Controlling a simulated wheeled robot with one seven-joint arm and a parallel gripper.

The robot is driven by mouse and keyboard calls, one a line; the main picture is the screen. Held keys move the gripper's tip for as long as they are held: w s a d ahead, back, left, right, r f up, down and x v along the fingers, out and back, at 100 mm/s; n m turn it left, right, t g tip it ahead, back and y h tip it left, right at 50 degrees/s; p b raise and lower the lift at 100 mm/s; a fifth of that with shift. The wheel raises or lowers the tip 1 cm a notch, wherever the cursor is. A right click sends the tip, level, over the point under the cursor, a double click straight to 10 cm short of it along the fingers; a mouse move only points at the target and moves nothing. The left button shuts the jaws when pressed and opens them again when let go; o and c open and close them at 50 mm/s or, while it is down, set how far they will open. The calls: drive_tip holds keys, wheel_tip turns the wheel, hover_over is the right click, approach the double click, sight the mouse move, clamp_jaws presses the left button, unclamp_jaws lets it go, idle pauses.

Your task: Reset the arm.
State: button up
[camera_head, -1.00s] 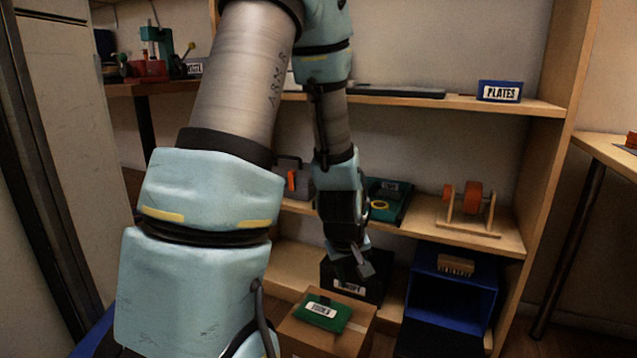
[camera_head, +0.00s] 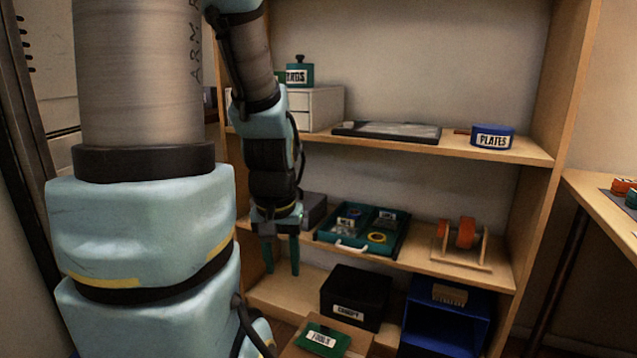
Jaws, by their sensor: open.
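My gripper (camera_head: 281,262) hangs pointing down in front of the left part of the shelf unit. Its two dark green fingers are apart with nothing between them. My arm runs down from the top left of the view and hides the left end of the shelves. The gripper is left of the green tray (camera_head: 334,247) on the middle shelf and touches nothing that I can see.
The black bin (camera_head: 352,310) and the blue bin (camera_head: 445,325) stand low. A cardboard box with a green labelled item (camera_head: 322,340) is in front.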

wheel_tip(320, 180, up, 27)
drive_tip(key=p, duration=2.4)
